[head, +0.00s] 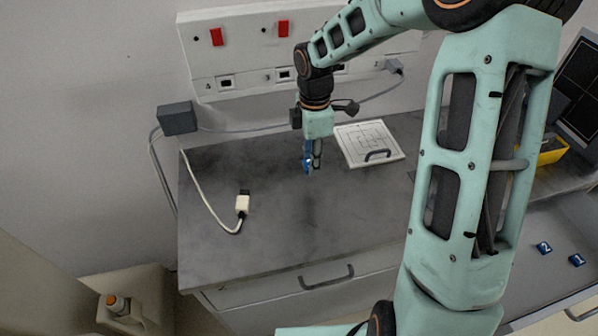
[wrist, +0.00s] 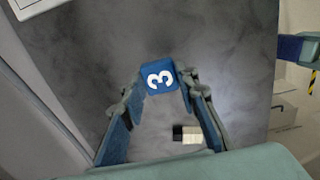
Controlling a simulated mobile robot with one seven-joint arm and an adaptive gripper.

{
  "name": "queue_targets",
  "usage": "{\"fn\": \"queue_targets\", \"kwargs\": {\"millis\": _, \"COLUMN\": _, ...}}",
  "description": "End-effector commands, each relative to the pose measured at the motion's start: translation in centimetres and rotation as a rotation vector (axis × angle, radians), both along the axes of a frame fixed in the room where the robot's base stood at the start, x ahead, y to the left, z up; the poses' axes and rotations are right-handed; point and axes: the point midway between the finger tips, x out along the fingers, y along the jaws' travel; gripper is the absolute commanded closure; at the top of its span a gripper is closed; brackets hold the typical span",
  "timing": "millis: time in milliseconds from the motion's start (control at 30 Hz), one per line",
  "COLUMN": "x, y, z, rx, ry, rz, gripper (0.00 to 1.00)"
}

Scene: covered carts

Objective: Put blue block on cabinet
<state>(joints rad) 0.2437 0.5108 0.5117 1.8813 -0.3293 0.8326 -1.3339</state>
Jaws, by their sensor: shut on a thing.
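A blue block (wrist: 158,79) with a white number 3 sits between the fingertips of my gripper (wrist: 160,92) in the wrist view. My gripper is shut on it. In the head view my gripper (head: 312,165) points down over the dark top of the cabinet (head: 270,230), towards its back right. The block appears held above the top; the exact gap is hard to tell. In the head view the block is mostly hidden by the fingers.
A white cable plug (head: 242,204) lies on the cabinet top, left of my gripper. A white panel with a handle (head: 368,143) lies behind right. Two blue numbered blocks (head: 544,248) (head: 577,260) are in an open drawer (head: 560,280) at right. The front of the top is clear.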

Motion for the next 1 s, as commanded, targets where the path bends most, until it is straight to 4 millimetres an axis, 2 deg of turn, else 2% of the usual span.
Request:
{"fn": "queue_targets", "kwargs": {"millis": 33, "x": 0.3, "y": 0.7, "z": -1.1, "rx": 0.001, "ry": 0.005, "rz": 0.004, "gripper": 0.96}}
{"fn": "queue_targets", "kwargs": {"millis": 200, "x": 1.5, "y": 2.1, "z": -3.1, "rx": 0.000, "ry": 0.002, "rz": 0.002, "gripper": 0.96}}
{"fn": "queue_targets", "kwargs": {"millis": 467, "x": 2.1, "y": 3.0, "z": -4.4, "rx": 0.001, "ry": 0.001, "rz": 0.001, "gripper": 0.96}}
{"fn": "queue_targets", "kwargs": {"millis": 700, "x": 2.1, "y": 2.9, "z": -7.4, "rx": 0.000, "ry": 0.001, "rz": 0.001, "gripper": 0.96}}
{"fn": "queue_targets", "kwargs": {"millis": 1000, "x": 2.1, "y": 2.9, "z": -7.7, "rx": 0.000, "ry": 0.000, "rz": 0.000, "gripper": 0.96}}
